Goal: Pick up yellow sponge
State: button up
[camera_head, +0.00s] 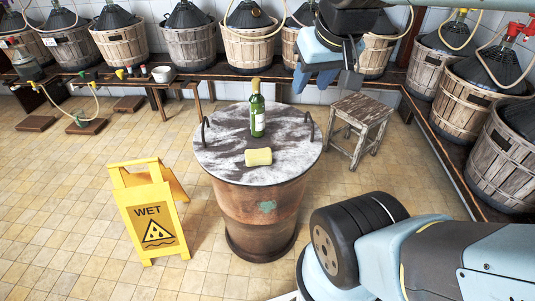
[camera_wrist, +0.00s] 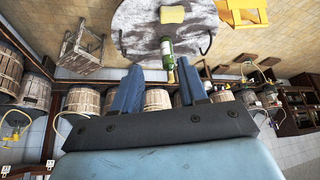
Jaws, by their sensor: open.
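The yellow sponge (camera_head: 258,156) lies flat on the round, worn top of a rusty barrel (camera_head: 262,215), near its front. It also shows at the top of the wrist view (camera_wrist: 172,15). A green bottle (camera_head: 257,112) with a pale label stands upright just behind the sponge. My gripper (camera_head: 328,82) is up at the top of the head view, right of the barrel top, apart from sponge and bottle. In the wrist view my gripper's fingers (camera_wrist: 158,85) are spread with nothing held between them.
Two metal handles stand up from the barrel top's sides. A yellow wet-floor sign (camera_head: 152,212) stands left of the barrel. A worn wooden stool (camera_head: 358,128) is behind it at right. Demijohn baskets (camera_head: 190,45) line the back and right walls. The tiled floor at left is mostly clear.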

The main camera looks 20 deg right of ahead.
aim_at(263, 156)
jog(key=k, duration=0.3)
jog(key=z, duration=0.95)
jog(key=k, duration=0.95)
jog(key=u, duration=0.8)
jog(key=i, duration=1)
jog(key=z, duration=0.05)
